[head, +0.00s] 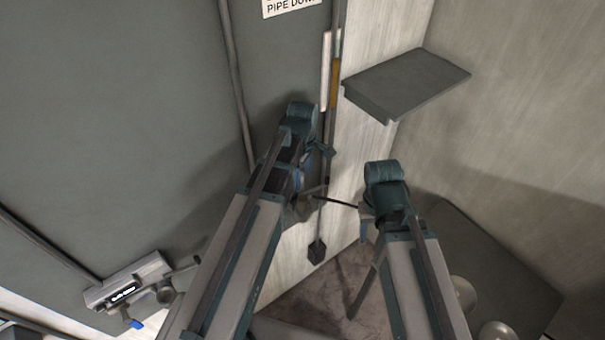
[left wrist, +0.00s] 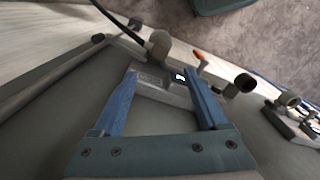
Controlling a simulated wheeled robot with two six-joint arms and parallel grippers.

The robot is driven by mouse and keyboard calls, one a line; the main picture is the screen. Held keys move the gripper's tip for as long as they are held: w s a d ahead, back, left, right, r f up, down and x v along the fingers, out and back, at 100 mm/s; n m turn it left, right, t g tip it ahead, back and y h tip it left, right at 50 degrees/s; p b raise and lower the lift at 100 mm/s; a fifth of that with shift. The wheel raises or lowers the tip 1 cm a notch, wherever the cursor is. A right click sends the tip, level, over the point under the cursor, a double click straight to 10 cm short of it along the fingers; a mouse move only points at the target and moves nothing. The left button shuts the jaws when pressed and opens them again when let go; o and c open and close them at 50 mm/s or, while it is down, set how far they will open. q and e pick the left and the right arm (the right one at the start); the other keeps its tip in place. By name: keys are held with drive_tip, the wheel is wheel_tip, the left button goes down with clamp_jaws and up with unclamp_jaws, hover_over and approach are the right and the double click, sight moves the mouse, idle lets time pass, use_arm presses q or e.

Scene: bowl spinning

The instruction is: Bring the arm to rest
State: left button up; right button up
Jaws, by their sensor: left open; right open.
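My left gripper (head: 312,190) is in front of the grey door near its right edge in the head view, partly hidden by my arm. In the left wrist view its two blue fingers (left wrist: 160,75) stand apart with nothing held between them. A grey fitting (left wrist: 152,82) with a small lit display shows behind the fingers; I cannot tell the gap to it. My right gripper (head: 364,228) is to the right of the left one, a little lower, with its jaws small and partly hidden. Nothing shows held in it.
The grey door (head: 140,110) fills the left. A lock with a display (head: 128,288) is on it at lower left. A dark shelf (head: 410,80) juts from the wall at upper right. Pale round objects (head: 464,294) sit by a dark surface (head: 500,260) at lower right.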

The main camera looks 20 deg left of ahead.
idle(0.5)
use_arm(q)
drive_tip(key=s+d+f+m+b, duration=0.3)
drive_tip(key=f+m+b, duration=0.3)
drive_tip(key=f+b, duration=0.2)
drive_tip(key=s+d+f+m+b, duration=0.4)
drive_tip(key=s+f+m+b, duration=0.2)
drive_tip(key=f+m+b, duration=0.1)
drive_tip(key=s+d+f+m+y+b, duration=0.1)
drive_tip(key=s+d+f+m+b, duration=0.2)
drive_tip(key=f+b, duration=0.6)
drive_tip(key=s+m, duration=0.2)
drive_tip(key=m, duration=0.1)
drive_tip(key=shift+s+d+m, duration=0.15)
drive_tip(key=shift+d+m, duration=0.1)
drive_tip(key=shift+m, duration=0.05)
